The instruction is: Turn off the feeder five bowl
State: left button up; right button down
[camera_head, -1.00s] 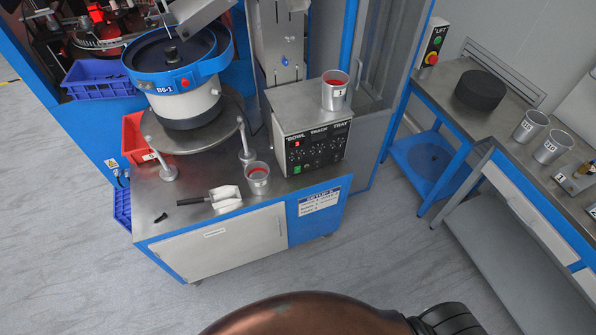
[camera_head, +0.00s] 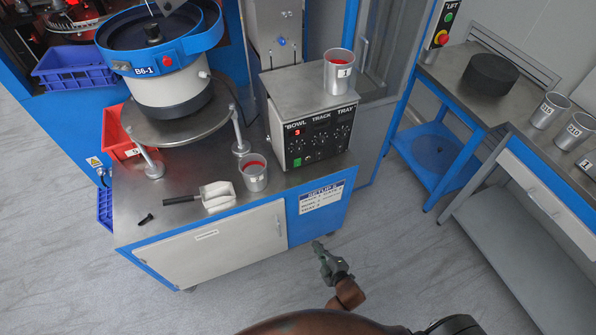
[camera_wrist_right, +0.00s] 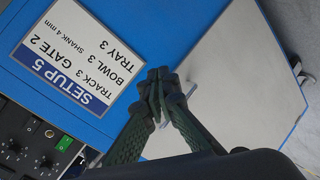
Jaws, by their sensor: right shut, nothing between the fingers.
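The control box (camera_head: 320,105) stands on the feeder cabinet. Its black panel (camera_head: 318,132) is labelled BOWL, TRACK and TRAY and has a red lit digit, several knobs and a green switch (camera_head: 298,162). The right wrist view shows the panel's edge with knobs (camera_wrist_right: 14,148) and the green switch (camera_wrist_right: 64,143). The bowl feeder (camera_head: 165,62), labelled B6-1, stands on a round plate. My right gripper (camera_head: 317,243) is shut and empty, in front of the cabinet and below the panel. Its fingertips (camera_wrist_right: 158,74) show beside the setup sign. My left gripper is out of view.
The SETUP 5 sign (camera_wrist_right: 75,55) is on the cabinet front. A cup with red contents (camera_head: 338,72) stands on the box; another (camera_head: 253,173) and a scoop (camera_head: 216,195) are on the cabinet top. A workbench (camera_head: 520,110) is at right. Floor in front is clear.

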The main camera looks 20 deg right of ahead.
aim_at(297, 162)
pick_arm(q)
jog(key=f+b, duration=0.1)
jog(key=b, duration=0.1)
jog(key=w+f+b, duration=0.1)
jog(key=b, duration=0.1)
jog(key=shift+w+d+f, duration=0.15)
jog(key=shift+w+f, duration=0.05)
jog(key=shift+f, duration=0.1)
pick_arm(e)
jog(key=w+r+n+t, duration=0.2)
jog(key=w+r+t, duration=0.1)
jog(key=r, duration=0.9)
jog(key=w+d+r+n+t, duration=0.1)
jog(key=w+r+n+t, duration=0.2)
jog(key=r, duration=0.9)
jog(key=shift+r+n, duration=0.3)
jog(key=shift+r, duration=0.1)
jog(key=shift+w+d, duration=0.1)
jog(key=shift+w, duration=0.05)
